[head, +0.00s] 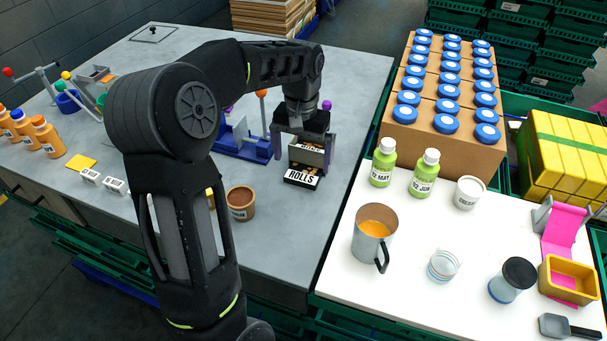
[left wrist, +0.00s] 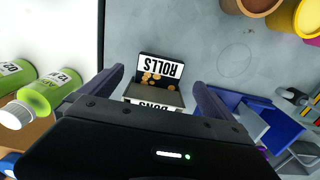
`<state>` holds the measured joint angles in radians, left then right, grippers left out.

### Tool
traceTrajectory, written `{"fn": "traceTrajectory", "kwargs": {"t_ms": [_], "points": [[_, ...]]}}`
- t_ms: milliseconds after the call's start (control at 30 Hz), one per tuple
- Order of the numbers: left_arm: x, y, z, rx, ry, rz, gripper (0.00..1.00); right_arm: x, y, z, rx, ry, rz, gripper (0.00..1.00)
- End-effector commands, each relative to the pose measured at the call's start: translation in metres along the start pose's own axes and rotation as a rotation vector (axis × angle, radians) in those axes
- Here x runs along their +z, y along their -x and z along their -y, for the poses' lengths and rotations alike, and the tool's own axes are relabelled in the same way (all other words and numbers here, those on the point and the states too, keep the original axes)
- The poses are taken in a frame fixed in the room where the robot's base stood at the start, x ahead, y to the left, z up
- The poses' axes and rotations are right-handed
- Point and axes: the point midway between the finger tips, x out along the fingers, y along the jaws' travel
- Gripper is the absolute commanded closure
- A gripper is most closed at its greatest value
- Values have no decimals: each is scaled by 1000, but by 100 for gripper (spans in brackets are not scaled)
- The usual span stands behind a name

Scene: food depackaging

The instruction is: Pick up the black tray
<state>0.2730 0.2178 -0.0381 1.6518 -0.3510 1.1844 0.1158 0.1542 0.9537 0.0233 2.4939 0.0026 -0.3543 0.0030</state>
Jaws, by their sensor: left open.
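A black tray (head: 300,181) with a white "ROLLS" label stands on the grey table, and it also shows in the left wrist view (left wrist: 174,82) with small brown pieces in it. A second label, partly hidden, sits on a greyish part (head: 308,153) directly behind and above the "ROLLS" front; I cannot tell if it is a separate tray. My left gripper (head: 303,152) points down over this stack. Its fingers are open, one on each side, and in the left wrist view (left wrist: 158,84) the stack lies between them. I cannot tell whether they touch it. My right gripper is not in view.
A blue holder (head: 240,149) stands close left of the stack. A brown tub (head: 240,204) is in front of it. Grey table right of the stack is clear.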

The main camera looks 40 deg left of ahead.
Motion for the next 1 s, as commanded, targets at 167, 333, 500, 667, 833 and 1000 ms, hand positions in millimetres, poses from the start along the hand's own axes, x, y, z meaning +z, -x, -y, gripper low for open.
{"fn": "traceTrajectory", "kwargs": {"t_ms": [167, 333, 500, 667, 833, 1000], "points": [[0, 0, 0, 0, 0, 0, 0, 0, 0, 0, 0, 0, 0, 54], [0, -9, 0, 0, 1, 2, 0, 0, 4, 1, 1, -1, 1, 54], [1, -34, 0, -1, 1, 4, 0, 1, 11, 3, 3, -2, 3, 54], [0, -50, 0, -1, 1, 1, 0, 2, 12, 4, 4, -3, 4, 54], [0, -52, 0, -1, 1, -1, 0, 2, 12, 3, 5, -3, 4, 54], [0, -52, 0, -1, 1, -1, 0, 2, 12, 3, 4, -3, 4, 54]]}}
